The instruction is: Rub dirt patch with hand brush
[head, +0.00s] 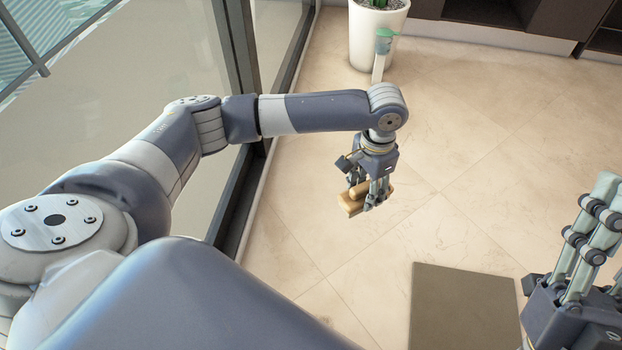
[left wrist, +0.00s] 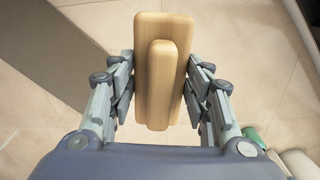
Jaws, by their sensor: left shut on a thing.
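A light wooden hand brush (head: 350,203) is in my left gripper (head: 371,196), which is shut on it in the middle of the head view, over the tiled floor. In the left wrist view the brush (left wrist: 162,35) lies between the two sets of fingers, its raised handle toward the camera; its bristles are hidden. My right gripper (head: 598,235) is at the right edge of the head view with its fingers pointing up and no object seen in it; its opening is unclear. I cannot make out a clear dirt patch.
A flat grey-brown rectangle (head: 465,305) lies at the lower right of the head view. A white pot (head: 376,30) with a plant stands at the back, with a green-topped object (head: 384,42) before it. A dark-framed window wall borders the left. The tiled floor between is clear.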

